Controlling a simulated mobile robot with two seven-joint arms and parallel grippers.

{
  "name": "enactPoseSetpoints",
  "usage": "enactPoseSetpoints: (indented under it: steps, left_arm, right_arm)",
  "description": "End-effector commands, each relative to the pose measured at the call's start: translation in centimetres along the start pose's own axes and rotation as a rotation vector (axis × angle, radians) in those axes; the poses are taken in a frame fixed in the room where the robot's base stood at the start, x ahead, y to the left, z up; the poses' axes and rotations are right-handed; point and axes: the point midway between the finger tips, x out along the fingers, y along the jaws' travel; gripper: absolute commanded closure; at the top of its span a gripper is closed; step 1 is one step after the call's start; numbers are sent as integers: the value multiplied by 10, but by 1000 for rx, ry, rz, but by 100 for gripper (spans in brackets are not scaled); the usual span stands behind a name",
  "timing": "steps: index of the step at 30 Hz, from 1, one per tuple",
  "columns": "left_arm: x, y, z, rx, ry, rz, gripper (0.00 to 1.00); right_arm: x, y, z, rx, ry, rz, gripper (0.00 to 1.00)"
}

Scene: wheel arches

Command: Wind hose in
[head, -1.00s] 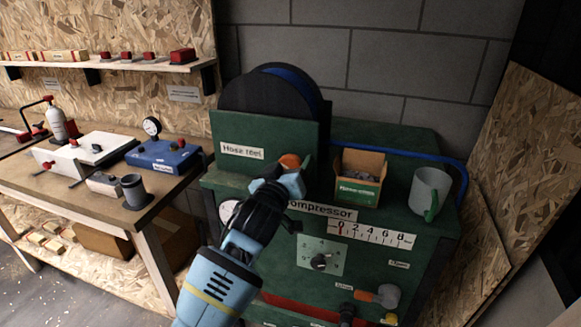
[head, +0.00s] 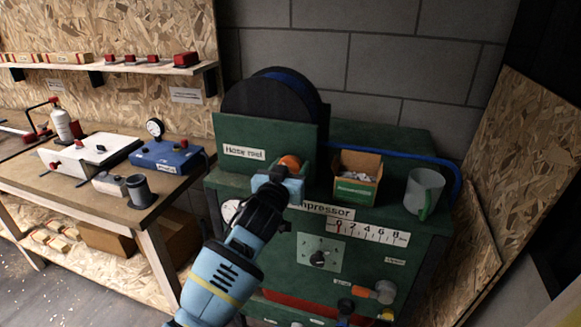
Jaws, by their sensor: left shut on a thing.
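The hose reel (head: 272,104), a black drum with blue hose (head: 300,82) wound on it, stands behind a green panel labelled "Hose reel" on the green compressor (head: 389,222). An orange crank knob (head: 290,162) shows at the panel's lower right. My left gripper (head: 281,178) is at this knob and shut on it; the fingers partly hide it. Blue hose also runs from behind the reel along the back of the compressor top and bends down at the right edge (head: 458,182). My right gripper is not in view.
A cardboard box (head: 358,166) and a grey-green mug (head: 423,188) stand on the compressor top, right of the reel. A workbench (head: 75,199) with a blue gauge unit (head: 165,155) and a small grey cup (head: 137,187) is at the left. A wooden board leans at the right.

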Motion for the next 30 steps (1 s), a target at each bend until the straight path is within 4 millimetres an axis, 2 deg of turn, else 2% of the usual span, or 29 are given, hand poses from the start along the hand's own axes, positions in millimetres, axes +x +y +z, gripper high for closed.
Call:
enactPoseSetpoints:
  steps: [1,4,18,30]
  left_arm:
    - [0,0,-5,48,3,0,70]
    - [0,0,-4,145,2,-1,70]
    - [0,-1,0,547,-1,0,70]
    - [0,-1,1,718,-2,0,70]
  right_arm:
    - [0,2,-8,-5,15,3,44]
    - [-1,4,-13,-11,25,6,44]
    - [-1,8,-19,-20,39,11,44]
    - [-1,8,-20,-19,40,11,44]
